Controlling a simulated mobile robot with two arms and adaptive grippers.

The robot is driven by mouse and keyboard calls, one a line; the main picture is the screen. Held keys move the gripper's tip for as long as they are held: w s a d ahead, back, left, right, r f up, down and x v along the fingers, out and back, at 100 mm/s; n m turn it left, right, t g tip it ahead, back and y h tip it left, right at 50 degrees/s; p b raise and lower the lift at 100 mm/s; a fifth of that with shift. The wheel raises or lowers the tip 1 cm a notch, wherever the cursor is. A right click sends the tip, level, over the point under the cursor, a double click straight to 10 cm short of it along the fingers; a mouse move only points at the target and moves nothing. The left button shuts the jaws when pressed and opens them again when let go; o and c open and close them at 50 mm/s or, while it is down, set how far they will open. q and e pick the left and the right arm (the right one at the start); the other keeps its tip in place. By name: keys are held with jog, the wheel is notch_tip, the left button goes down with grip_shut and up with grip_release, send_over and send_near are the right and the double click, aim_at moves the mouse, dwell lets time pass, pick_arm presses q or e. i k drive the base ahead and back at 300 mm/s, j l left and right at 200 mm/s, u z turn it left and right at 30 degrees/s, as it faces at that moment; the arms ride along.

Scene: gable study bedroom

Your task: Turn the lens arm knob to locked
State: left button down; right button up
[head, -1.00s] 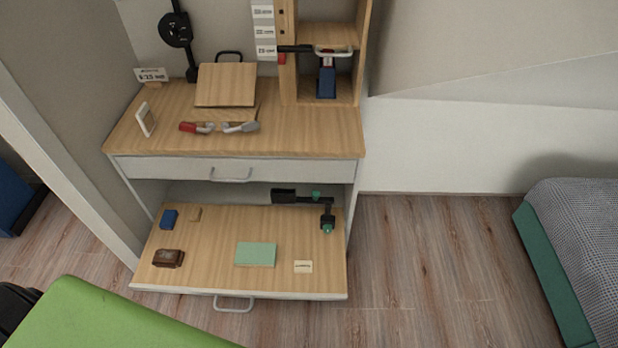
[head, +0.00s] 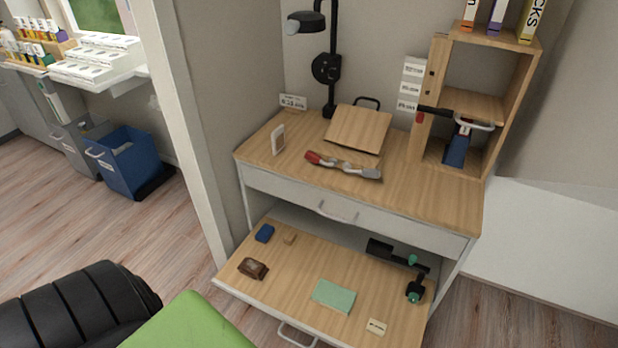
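A black upright stand (head: 332,45) rises at the back of the desk, against the wall. A large round black knob (head: 326,68) sits partway up it, and a dark lamp-like head (head: 306,22) is at the end of its upper arm. I take this to be the lens arm and its knob. Any lock marking on the knob is too small to read. Neither of my grippers shows in the head view.
The desk (head: 425,195) holds a tilted wooden board (head: 358,129), a red-and-grey tool (head: 343,166) and a shelf unit (head: 527,75) at right. Below, an open drawer (head: 300,265) juts out with several small items. A green surface (head: 185,325) is in front.

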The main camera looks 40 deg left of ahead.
aim_at(413, 296)
jog(key=k+j+u, duration=0.15)
jog(key=u, duration=0.3)
jog(key=k+j+u, duration=0.15)
jog(key=u, duration=0.3)
jog(key=j, duration=0.1)
